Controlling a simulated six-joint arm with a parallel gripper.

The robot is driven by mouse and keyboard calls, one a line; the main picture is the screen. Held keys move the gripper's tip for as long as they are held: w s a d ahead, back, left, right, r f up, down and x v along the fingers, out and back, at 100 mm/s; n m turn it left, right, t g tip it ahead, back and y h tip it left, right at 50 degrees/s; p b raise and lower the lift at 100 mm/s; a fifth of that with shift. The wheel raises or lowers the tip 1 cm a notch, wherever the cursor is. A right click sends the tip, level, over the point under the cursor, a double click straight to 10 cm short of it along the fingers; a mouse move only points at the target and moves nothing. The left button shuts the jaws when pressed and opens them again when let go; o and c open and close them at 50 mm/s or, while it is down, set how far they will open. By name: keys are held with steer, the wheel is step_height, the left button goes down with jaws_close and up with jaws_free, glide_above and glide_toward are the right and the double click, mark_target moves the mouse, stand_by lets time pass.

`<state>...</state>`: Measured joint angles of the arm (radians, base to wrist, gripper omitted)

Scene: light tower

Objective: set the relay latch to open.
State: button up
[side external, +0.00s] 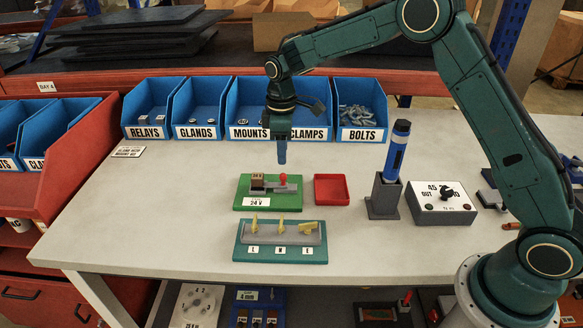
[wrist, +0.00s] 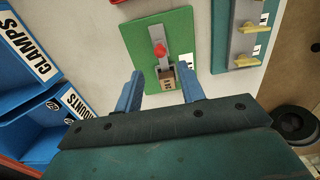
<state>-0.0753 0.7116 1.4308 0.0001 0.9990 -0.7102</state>
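A green board (side external: 269,203) labelled 24 V lies on the bench. On it are a brown relay block (side external: 257,180), a grey bar and a latch with a red knob (side external: 283,178). The wrist view also shows the green board (wrist: 134,38), the relay block (wrist: 167,82) and the red knob (wrist: 160,49). The latch lies beside the block along the grey bar; I cannot tell whether it is open or shut. My gripper (side external: 282,162) hangs above the board, pointing down. In the wrist view its blue fingers (wrist: 161,90) are apart and empty, with the relay block between them in the picture.
A teal board (side external: 280,254) with several yellow switches lies in front. A red tray (side external: 332,190) is right of the green board. A holder with a blue tool (side external: 396,150) and a grey box (side external: 442,203) stand further right. Blue bins (side external: 275,110) line the back.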

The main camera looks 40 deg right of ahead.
mark_target(283, 174)
steer(key=shift+f, duration=3.45)
jaws_close()
